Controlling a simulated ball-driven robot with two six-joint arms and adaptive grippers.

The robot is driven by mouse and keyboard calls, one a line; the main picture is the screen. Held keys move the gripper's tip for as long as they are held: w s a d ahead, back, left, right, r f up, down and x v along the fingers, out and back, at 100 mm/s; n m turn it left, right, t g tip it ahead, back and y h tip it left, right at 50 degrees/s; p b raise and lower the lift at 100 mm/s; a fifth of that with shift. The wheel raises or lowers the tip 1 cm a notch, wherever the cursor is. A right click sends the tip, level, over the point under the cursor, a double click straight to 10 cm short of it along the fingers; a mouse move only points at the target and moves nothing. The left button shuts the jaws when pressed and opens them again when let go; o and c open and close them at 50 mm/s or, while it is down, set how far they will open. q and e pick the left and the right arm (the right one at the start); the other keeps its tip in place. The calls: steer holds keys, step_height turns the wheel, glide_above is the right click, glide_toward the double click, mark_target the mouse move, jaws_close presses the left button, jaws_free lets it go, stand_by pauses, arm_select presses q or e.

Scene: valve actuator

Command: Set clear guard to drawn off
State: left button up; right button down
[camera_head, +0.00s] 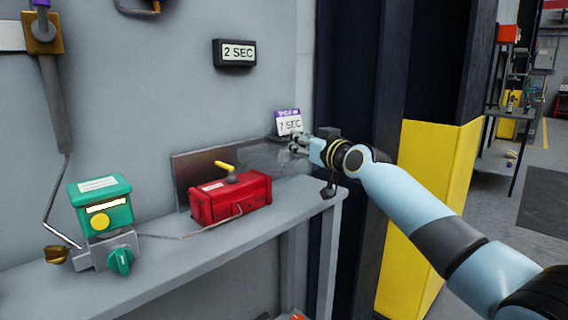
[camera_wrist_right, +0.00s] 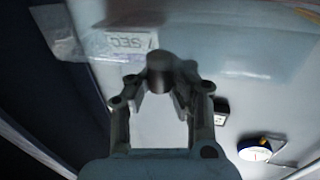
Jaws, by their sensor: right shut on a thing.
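The clear guard (camera_head: 258,156) is a see-through panel at the back of the shelf, right of and behind the red actuator (camera_head: 230,200) with its yellow indicator (camera_head: 225,168). My right gripper (camera_head: 300,144) is at the guard's right end, just below a small "SEC" card (camera_head: 289,122). In the right wrist view its fingers (camera_wrist_right: 159,88) are closed around a short grey round knob (camera_wrist_right: 159,63), which looks like the guard's handle; the join is hard to see. My left gripper is not in view.
A green box with a yellow button (camera_head: 100,205) stands on the left of the grey shelf (camera_head: 185,255). A "2 SEC" sign (camera_head: 234,53) is on the wall above. A dark column with a yellow base (camera_head: 425,195) stands close by my right arm.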

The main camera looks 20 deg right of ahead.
steer(key=shift+w+d+f, duration=0.1)
steer(key=shift+d+f, duration=0.25)
steer(key=shift+d, duration=0.35)
steer(key=c, duration=1.6)
jaws_free()
steer(key=shift+c, duration=0.2)
steer(key=shift+o, duration=1)
steer(key=shift+s+d+r, duration=0.1)
steer(key=shift+s+d, duration=0.1)
steer(key=shift+s, duration=0.1)
steer(key=shift+o, duration=1.3)
steer(key=shift+r, duration=0.1)
steer(key=shift+w+a, duration=0.1)
steer(key=shift+w, duration=0.05)
steer(key=s+d, duration=0.1)
steer(key=s, duration=1.1)
